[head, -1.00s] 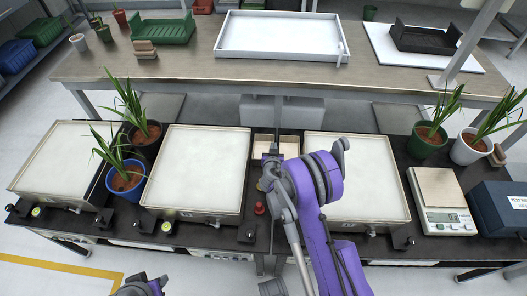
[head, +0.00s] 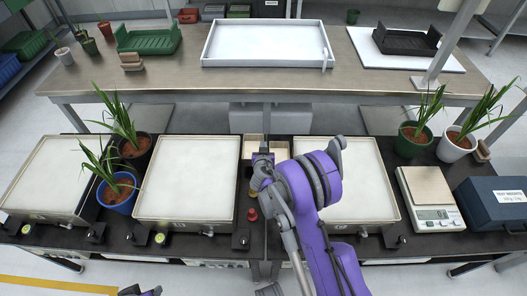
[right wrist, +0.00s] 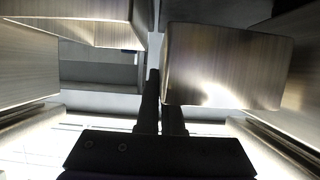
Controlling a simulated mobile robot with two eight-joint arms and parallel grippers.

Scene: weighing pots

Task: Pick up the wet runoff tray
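No label in view tells which tray is the wet runoff tray. A black slatted tray (head: 407,40) sits on a white board (head: 446,62) at the back table's right. A green tray (head: 149,39) stands at its left, and a large shallow white tray (head: 222,64) lies in its middle. My right gripper (head: 263,155) is over the front bench, between two pale square basins. In the right wrist view its dark fingers (right wrist: 162,105) are close together with nothing visible between them. Only the top of my left gripper (head: 142,292) shows at the bottom edge; its fingers are hidden.
The front bench holds pale basins (head: 187,180), a blue pot (head: 118,193), a black pot (head: 137,152), a green pot (head: 412,140), a white pot (head: 455,145), a scale (head: 428,190) and a blue box (head: 495,205). The back table (head: 190,83) has bare room along its front.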

